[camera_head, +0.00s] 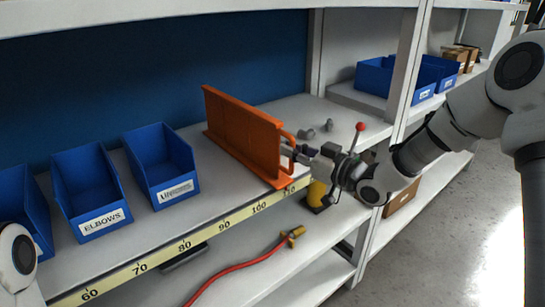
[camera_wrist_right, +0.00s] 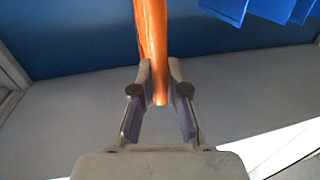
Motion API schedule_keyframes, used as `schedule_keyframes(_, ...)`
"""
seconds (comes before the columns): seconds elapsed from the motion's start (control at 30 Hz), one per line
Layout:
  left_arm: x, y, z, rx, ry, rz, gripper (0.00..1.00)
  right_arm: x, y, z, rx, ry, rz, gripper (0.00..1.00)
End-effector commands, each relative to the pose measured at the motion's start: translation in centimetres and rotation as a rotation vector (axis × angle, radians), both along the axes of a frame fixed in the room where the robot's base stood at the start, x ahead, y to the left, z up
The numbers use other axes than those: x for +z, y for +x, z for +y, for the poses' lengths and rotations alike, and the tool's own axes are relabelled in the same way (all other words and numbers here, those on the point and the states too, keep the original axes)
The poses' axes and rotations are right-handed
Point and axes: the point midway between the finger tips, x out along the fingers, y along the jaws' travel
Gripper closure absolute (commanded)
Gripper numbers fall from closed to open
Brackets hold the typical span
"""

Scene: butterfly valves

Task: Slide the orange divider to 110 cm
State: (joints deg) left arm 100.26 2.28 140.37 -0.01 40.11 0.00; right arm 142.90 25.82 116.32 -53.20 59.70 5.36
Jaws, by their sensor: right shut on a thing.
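The orange divider (camera_head: 243,135) stands upright on the shelf. Its front lower corner is at the shelf edge, close to the 110 mark of the yellow scale (camera_head: 207,230). An orange handle (camera_head: 291,146) sticks out from its front end. My right gripper (camera_head: 297,153) comes from the right and is shut on that handle. In the right wrist view the orange handle (camera_wrist_right: 153,40) runs between the two fingertips (camera_wrist_right: 159,90). Only a part of my left arm shows at the lower left; my left gripper is out of view.
Several blue bins, including one labelled ELBOWS (camera_head: 88,193), stand left of the divider, with clear shelf between. Grey fittings (camera_head: 309,134) lie right of it. A valve with a red-knobbed lever (camera_head: 360,127) shows beside my right wrist. A red hose (camera_head: 240,265) lies on the shelf below.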

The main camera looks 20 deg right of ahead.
Motion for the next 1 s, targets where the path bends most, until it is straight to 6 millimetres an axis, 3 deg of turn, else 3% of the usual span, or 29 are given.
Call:
schedule_keyframes(0.13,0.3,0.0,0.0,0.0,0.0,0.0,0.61,0.2,0.6,-1.6,-0.002,0.001,-0.003,1.0)
schedule_keyframes(0.4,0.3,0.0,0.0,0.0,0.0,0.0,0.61,0.1,0.6,-1.7,-0.001,-0.001,-0.002,1.0)
schedule_keyframes(0.43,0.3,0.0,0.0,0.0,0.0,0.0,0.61,0.1,0.6,-1.7,-0.001,-0.001,-0.002,0.84)
schedule_keyframes(0.5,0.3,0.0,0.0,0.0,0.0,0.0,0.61,0.1,0.6,-1.7,0.0,-0.001,-0.002,0.61)
schedule_keyframes(0.83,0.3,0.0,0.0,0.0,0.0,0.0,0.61,0.0,0.4,-1.7,-0.001,0.0,0.0,0.61)
schedule_keyframes(1.0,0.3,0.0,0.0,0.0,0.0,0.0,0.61,0.1,-1.3,-3.0,-0.004,0.006,0.001,0.61)
